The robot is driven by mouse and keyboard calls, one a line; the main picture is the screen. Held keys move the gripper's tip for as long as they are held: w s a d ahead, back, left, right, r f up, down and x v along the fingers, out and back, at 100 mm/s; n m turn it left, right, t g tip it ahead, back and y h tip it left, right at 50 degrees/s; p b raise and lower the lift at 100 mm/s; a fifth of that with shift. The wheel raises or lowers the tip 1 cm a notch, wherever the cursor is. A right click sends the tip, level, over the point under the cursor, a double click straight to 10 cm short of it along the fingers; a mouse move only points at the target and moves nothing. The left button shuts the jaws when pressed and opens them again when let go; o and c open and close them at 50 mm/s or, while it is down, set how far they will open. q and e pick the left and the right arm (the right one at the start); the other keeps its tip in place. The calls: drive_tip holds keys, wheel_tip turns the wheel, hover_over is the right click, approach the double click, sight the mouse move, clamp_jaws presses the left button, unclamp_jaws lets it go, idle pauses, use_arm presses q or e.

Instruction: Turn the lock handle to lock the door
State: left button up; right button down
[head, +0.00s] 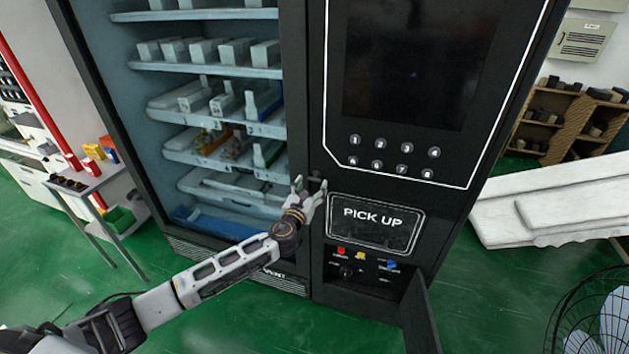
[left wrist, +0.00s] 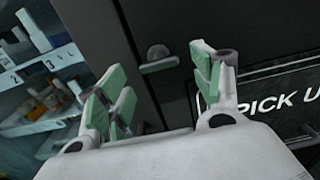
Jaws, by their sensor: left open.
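The black vending machine (head: 310,60) fills the middle of the head view. A small dark lock handle (head: 316,180) sits on its front, between the shelf section and the PICK UP panel. In the left wrist view the handle (left wrist: 158,61) has a rounded knob above a short, roughly level bar. My left gripper (head: 309,188) is at the handle and partly hides it in the head view. In the left wrist view its green-padded fingers (left wrist: 160,82) are spread, with the handle just beyond and between the tips. I see no contact. My right gripper is out of view.
The shelf section (head: 225,67) holds several rows of boxes. A low flap door (head: 418,315) stands open below the PICK UP panel (head: 374,224). A small side table (head: 80,178) stands left, a white slab (head: 550,210) right, and a wire fan (head: 595,315) lower right.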

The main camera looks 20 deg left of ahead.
sight(315, 181)
use_arm(q)
drive_tip(key=shift+w+d, duration=0.1)
drive_tip(key=shift+w, duration=1.8)
drive_tip(key=c, duration=1)
drive_tip(key=shift+c, duration=0.2)
